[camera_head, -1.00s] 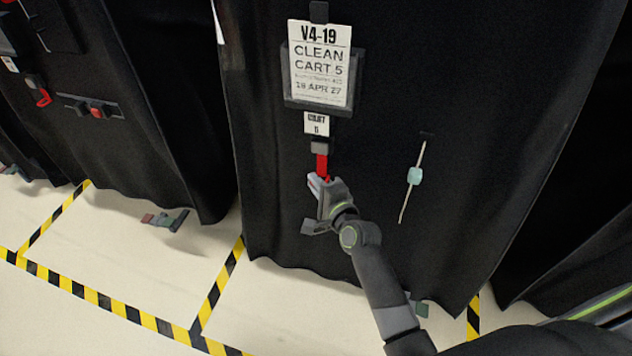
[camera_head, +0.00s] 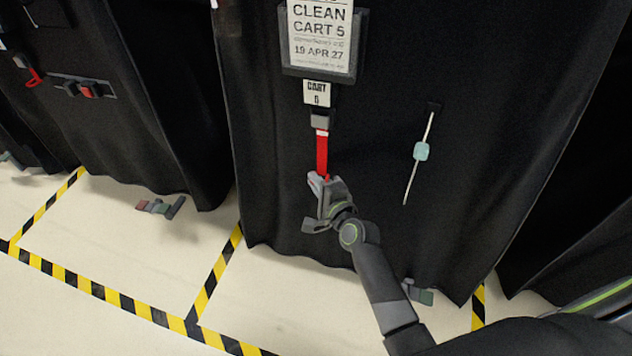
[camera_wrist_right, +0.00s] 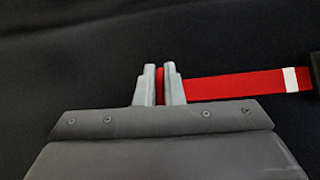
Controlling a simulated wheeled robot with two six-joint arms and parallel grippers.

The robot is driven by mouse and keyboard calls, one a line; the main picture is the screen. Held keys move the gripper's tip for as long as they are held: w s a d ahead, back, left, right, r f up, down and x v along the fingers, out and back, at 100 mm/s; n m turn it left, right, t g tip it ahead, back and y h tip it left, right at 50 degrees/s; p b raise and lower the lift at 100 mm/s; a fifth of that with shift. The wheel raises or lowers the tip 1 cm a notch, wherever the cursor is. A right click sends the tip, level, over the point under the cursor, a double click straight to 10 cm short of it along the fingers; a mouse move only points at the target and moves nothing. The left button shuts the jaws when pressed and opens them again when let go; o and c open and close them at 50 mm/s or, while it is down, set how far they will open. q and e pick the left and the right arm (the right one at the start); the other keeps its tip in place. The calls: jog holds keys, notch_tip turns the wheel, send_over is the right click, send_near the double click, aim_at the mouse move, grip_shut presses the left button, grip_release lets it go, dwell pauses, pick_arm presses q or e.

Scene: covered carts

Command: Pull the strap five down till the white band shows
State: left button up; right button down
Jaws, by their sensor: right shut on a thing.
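The red strap (camera_head: 322,156) hangs from a grey buckle (camera_head: 321,121) under the small "CART 5" label (camera_head: 317,93) on the black-covered cart. My right gripper (camera_head: 320,182) is shut on the lower end of the strap. In the right wrist view the strap (camera_wrist_right: 235,87) runs taut from between the two grey fingers (camera_wrist_right: 160,85) to the right. A white band (camera_wrist_right: 291,79) shows across the strap close to the dark buckle at the right edge. In the head view the white band (camera_head: 321,132) shows just below the buckle. My left gripper is not in view.
A "CLEAN CART 5" sign (camera_head: 319,40) is above the strap. A thin rod with a pale blue piece (camera_head: 421,151) hangs to the right. Another covered cart with a red loop (camera_head: 36,77) stands left. Yellow-black tape (camera_head: 125,304) marks the pale floor.

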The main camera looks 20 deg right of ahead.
jog(key=c, duration=1.5)
grip_release()
jog(key=shift+s+f, duration=0.1)
jog(key=shift+f, duration=0.25)
jog(key=shift+r, duration=0.15)
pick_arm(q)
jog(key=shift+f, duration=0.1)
pick_arm(e)
jog(key=v, duration=1.7)
jog(key=shift+s+d, duration=0.1)
jog(key=shift+s, duration=0.05)
